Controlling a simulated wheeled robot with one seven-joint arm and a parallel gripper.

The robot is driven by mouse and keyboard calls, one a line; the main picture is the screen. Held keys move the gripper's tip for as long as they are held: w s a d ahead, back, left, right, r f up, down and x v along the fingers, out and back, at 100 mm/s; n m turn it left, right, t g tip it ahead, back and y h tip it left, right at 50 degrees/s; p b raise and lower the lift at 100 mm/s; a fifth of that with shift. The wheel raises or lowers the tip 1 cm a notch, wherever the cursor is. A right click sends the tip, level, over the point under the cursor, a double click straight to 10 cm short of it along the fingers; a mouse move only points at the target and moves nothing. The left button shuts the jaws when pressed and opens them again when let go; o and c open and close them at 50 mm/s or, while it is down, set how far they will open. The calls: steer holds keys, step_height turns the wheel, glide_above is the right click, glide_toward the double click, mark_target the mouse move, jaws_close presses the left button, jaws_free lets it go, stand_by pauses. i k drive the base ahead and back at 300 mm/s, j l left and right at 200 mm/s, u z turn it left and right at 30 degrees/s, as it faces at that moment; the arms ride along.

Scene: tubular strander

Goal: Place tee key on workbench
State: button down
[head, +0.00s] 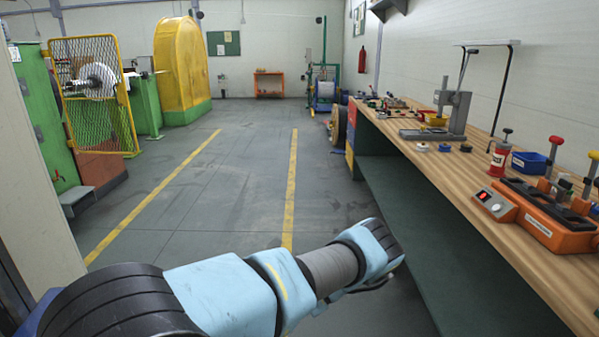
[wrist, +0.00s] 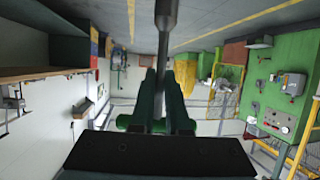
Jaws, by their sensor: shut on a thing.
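The workbench (head: 445,172) runs along the right side of the head view, with a light wooden top and a dark green panel below. In the wrist view, which is upside down, the bench (wrist: 40,73) shows at the left. My gripper (wrist: 160,85) is shut on the tee key (wrist: 166,18), a dark grey rod with a thicker far end. A green crossbar shows at the base of the fingers. In the head view my wrist is low, over the floor beside the bench, and hides most of the gripper and the key.
A grey stand (head: 455,105) and small tools are farther back. Bare wood lies along the front edge. The floor aisle is clear.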

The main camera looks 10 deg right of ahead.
mark_target(437, 166)
steer(key=i+z, duration=0.1)
steer(key=i, duration=0.75)
steer(key=i+j, duration=0.15)
steer(key=i, duration=0.7)
steer(key=l+z, duration=0.05)
